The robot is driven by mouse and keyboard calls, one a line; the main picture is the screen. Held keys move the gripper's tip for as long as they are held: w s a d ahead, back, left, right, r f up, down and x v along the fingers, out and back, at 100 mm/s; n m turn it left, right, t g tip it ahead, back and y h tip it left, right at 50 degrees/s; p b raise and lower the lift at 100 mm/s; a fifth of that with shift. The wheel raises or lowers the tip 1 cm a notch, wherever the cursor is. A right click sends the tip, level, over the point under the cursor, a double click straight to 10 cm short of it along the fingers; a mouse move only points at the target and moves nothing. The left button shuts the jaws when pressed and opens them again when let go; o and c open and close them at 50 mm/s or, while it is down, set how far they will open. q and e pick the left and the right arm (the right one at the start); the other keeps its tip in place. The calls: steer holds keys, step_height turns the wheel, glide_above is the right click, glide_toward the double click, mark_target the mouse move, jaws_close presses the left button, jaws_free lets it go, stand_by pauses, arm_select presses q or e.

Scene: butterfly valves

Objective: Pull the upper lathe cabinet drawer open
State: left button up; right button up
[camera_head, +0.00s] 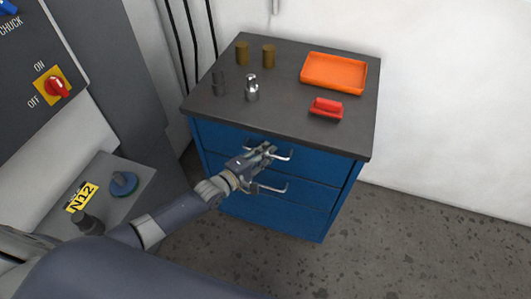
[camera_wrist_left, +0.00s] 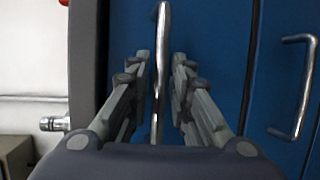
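The blue lathe cabinet stands in the middle of the head view, with its upper drawer (camera_head: 315,163) closed. The upper drawer's metal bar handle (camera_head: 283,157) is partly hidden by my left gripper (camera_head: 266,151). In the left wrist view the same handle (camera_wrist_left: 161,65) lies between the two fingers of my left gripper (camera_wrist_left: 160,85). The fingers are open, with a narrow gap visible on each side of the bar. The lower drawer's handle (camera_wrist_left: 302,90) shows at the right of the wrist view. My right gripper is not in view.
The dark cabinet top (camera_head: 290,100) overhangs the drawers and carries an orange tray (camera_head: 333,71), a red object (camera_head: 326,108), brass cylinders (camera_head: 242,54) and a metal part (camera_head: 252,90). A grey machine with a red switch (camera_head: 57,88) stands at left. Floor (camera_head: 430,230) at right is clear.

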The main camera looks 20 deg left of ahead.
arm_select(q)
jaws_close()
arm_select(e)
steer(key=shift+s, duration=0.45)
arm_select(q)
steer(key=shift+s, duration=0.1)
steer(key=s+p, duration=0.6)
steer(key=s, duration=2)
steer(key=shift+s+a, duration=0.2)
steer(key=shift+a, duration=0.25)
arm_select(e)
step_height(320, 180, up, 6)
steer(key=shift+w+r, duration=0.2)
